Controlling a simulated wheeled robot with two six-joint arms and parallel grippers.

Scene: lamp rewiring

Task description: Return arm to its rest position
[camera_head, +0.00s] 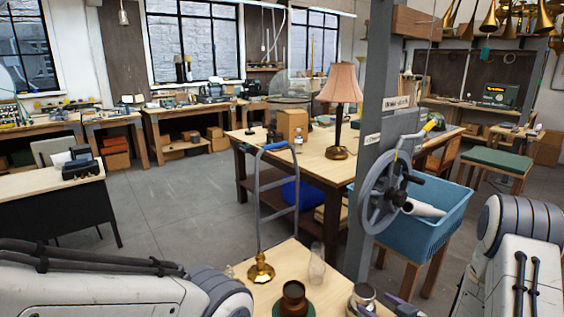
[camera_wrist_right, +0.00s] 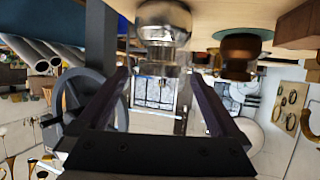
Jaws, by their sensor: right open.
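My right gripper (camera_head: 402,305) shows at the bottom edge of the head view, its dark fingertips beside a silver-collared jar (camera_head: 362,298). In the right wrist view, which looks upside down, the gripper (camera_wrist_right: 168,92) is open, with nothing between its fingers. The jar (camera_wrist_right: 163,25) appears just beyond the fingertips; I cannot tell whether they touch it. My right arm (camera_head: 520,255) enters from the right. My left arm (camera_head: 120,285) crosses the lower left; its gripper is out of view.
The near table (camera_head: 290,257) also carries a brass lamp base (camera_head: 260,268), a clear glass chimney (camera_head: 317,265) and a brown piece (camera_head: 294,298) on a green base. A grey post (camera_head: 372,130) with a handwheel (camera_head: 383,190) and a blue bin (camera_head: 425,235) stand beyond.

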